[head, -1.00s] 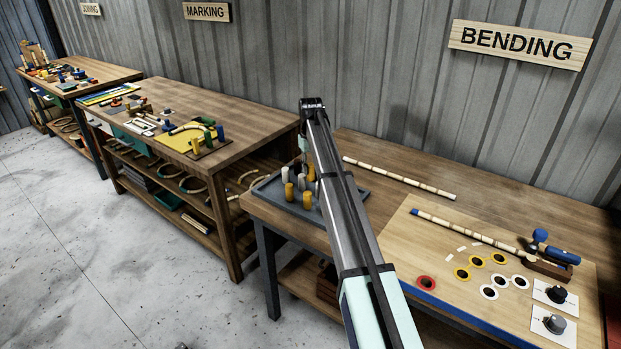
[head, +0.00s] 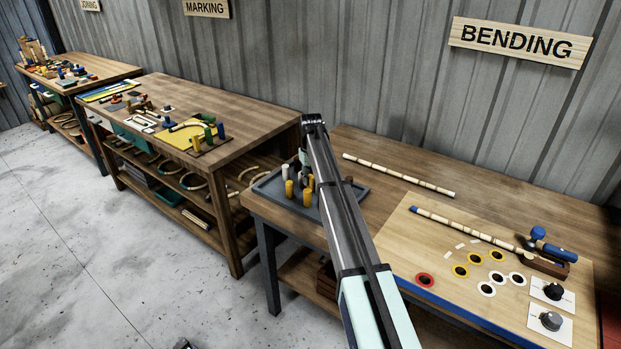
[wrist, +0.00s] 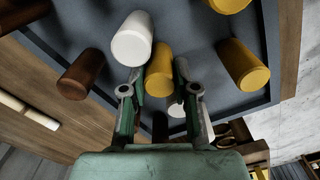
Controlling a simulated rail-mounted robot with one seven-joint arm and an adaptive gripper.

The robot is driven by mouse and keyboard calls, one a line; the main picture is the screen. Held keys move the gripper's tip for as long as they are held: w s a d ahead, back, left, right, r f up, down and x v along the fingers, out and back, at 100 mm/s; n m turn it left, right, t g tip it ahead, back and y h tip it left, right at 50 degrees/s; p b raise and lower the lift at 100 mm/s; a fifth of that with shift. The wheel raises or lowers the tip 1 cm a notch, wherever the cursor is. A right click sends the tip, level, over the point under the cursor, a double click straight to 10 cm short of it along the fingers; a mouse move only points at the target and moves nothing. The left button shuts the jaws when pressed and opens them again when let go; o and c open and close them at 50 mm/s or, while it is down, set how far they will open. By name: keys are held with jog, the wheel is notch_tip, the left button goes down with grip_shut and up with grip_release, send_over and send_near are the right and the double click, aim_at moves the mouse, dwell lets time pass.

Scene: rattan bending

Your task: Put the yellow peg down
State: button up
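The yellow peg (wrist: 159,72) stands between the two fingers of my gripper (wrist: 158,72) in the wrist view. The fingers are close on both its sides, and my gripper appears shut on it. In the head view my gripper (head: 304,162) is low over the grey tray (head: 267,188), and my arm hides part of it. Whether the peg's lower end touches the tray is unclear. A white peg (wrist: 132,40) stands just left of the held peg, and another yellow peg (wrist: 243,65) to its right.
A brown peg (wrist: 80,72) stands further left in the tray. A yellow peg (wrist: 228,4) is at the top edge of the wrist view. A rattan pole (head: 398,175) lies on the bench right of the tray. Bare tray floor shows between the pegs.

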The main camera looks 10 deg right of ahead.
aim_at(310, 176)
jog(key=o, duration=0.4)
jog(key=shift+r, duration=0.1)
notch_tip(310, 176, up, 12)
jog(key=b, duration=0.2)
dwell(0.4)
